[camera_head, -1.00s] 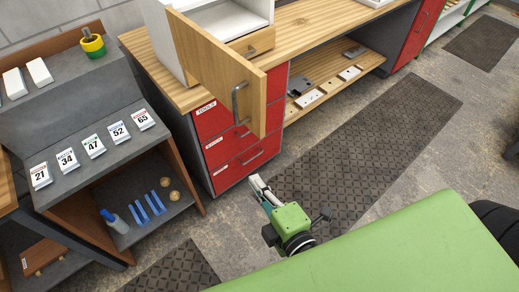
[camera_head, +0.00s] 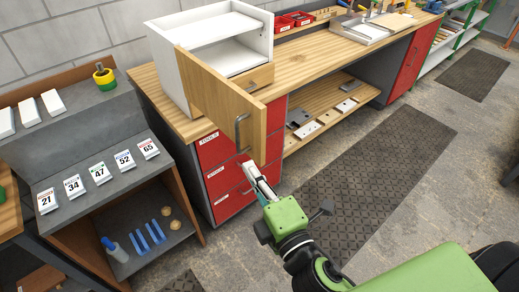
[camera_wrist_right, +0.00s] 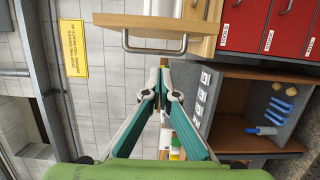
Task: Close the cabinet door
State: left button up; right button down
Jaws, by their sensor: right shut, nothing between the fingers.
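The white cabinet (camera_head: 182,82) stands on the wooden workbench, and its wooden door (camera_head: 210,95) is swung open toward me. The door has a grey metal handle (camera_head: 238,131). In the right wrist view the door edge (camera_wrist_right: 150,21) and handle (camera_wrist_right: 155,48) show at the top. My right gripper (camera_head: 250,168) is shut and empty, just below the door's lower corner in the head view; its fingertips (camera_wrist_right: 164,68) meet below the handle in the wrist view. I cannot tell whether they touch the door. My left gripper is not in view.
Red drawers (camera_head: 228,178) are under the workbench top (camera_head: 300,50). A grey shelf unit (camera_head: 110,185) with numbered cards stands at the left. Red bins (camera_head: 292,20) sit farther along the bench. The floor mat (camera_head: 370,170) at right is clear.

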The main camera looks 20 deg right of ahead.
aim_at(260, 153)
jog(key=shift+w+d+p, duration=0.4)
jog(key=shift+w+d, duration=0.15)
jog(key=shift+w, duration=0.25)
jog(key=shift+w+d+p, duration=0.35)
jog(key=shift+w+d, duration=0.25)
jog(key=shift+w, duration=0.2)
jog(key=shift+w+d+p, duration=0.4)
jog(key=shift+w+d, duration=0.15)
jog(key=shift+w, duration=0.25)
